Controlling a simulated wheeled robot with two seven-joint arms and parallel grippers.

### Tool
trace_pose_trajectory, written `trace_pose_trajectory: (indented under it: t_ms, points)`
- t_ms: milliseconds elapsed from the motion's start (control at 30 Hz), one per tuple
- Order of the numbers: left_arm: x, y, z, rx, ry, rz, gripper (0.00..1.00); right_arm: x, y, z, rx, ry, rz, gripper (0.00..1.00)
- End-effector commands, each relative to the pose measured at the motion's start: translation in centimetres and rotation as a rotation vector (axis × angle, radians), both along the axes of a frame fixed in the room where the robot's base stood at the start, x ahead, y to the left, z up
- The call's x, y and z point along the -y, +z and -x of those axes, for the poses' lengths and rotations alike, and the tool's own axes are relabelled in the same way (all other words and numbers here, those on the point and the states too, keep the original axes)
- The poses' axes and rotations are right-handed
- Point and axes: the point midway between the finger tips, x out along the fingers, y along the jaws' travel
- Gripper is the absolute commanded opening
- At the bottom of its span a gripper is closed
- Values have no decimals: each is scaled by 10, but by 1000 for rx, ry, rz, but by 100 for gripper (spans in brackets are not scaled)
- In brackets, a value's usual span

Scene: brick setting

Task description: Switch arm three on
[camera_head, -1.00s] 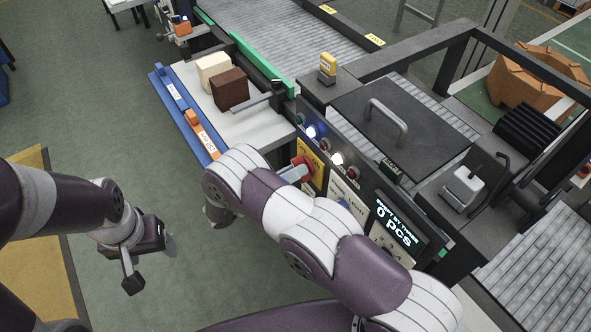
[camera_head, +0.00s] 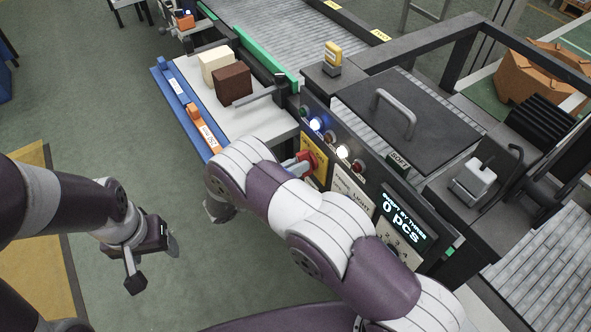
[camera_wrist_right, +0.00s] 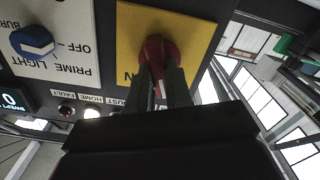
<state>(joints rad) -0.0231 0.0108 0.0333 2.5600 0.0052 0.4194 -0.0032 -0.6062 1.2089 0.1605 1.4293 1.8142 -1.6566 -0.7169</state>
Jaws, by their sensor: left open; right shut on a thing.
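A red rotary switch (camera_head: 313,157) sits on a yellow plate (camera_head: 319,174) on the machine's dark front panel. In the right wrist view the red switch (camera_wrist_right: 154,48) is between the fingers of my right gripper (camera_wrist_right: 160,78), which is shut on it. The plate (camera_wrist_right: 193,39) shows only part of its lettering, so I cannot read which arm it names. In the head view my right arm hides much of the panel's lower left and most of that gripper. My left gripper (camera_head: 153,262) is open and empty above the green floor, left of the machine.
A white plate with a blue knob (camera_wrist_right: 32,40) is beside the yellow one. Lit lamps (camera_head: 316,124) and a counter display reading 0 pcs (camera_head: 403,216) are on the panel. Cream and brown blocks (camera_head: 231,83) stand on the white side table (camera_head: 255,122).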

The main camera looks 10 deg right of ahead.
Motion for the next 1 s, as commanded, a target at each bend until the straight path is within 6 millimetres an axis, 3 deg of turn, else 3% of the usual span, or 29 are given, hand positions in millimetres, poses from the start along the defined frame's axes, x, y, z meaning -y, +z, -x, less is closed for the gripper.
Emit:
trace_pose_trajectory:
  t_ms: [1000]
  points:
    - [0, -76, 0, 0, 0, 0, 67, 1, -4, 2, 880, 0, -320, 0]
